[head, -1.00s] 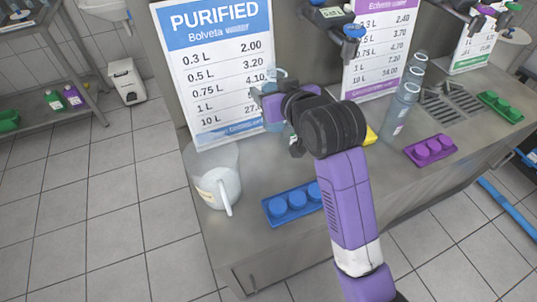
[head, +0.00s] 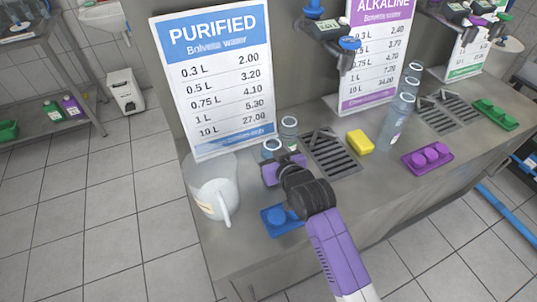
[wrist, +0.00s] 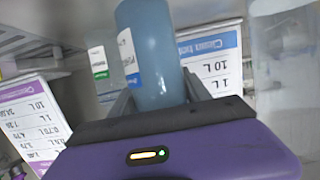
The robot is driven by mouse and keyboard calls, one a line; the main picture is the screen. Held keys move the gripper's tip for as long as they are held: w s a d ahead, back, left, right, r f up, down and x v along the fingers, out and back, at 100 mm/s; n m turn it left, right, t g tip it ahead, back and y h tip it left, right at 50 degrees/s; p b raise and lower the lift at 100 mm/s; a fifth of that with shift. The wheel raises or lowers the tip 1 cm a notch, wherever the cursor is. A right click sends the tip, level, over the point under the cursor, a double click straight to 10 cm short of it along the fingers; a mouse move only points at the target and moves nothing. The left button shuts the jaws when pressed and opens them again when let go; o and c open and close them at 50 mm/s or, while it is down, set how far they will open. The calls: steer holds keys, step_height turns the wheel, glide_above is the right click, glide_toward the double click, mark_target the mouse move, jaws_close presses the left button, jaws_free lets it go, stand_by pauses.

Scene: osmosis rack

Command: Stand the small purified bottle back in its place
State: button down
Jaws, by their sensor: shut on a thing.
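The small purified bottle is blue and translucent. In the wrist view the bottle (wrist: 150,55) sits between the two fingers of my gripper (wrist: 155,100), which is shut on it. In the head view the held bottle's top (head: 271,148) shows just beyond my gripper (head: 283,168), low over the steel counter in front of the PURIFIED price board (head: 220,80). Its base is hidden, so I cannot tell whether it touches the counter. A second bottle (head: 289,127) stands close behind to the right; in the wrist view a bottle with a green label (wrist: 99,65) shows beside the held one.
A white jug (head: 213,185) stands at the counter's left end. A blue tray with round blue pieces (head: 275,228) lies near the front edge, partly under my arm. A drain grate (head: 332,155), yellow sponge (head: 360,141), purple tray (head: 428,157) and clear bottles (head: 396,122) are to the right.

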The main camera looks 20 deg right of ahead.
steer(key=shift+f, duration=0.95)
steer(key=shift+f, duration=0.1)
steer(key=c, duration=0.5)
jaws_free()
steer(key=shift+f, duration=0.1)
steer(key=shift+s+r, duration=0.1)
steer(key=shift+r, duration=0.1)
steer(key=v, duration=1.2)
steer(key=shift+b, duration=0.4)
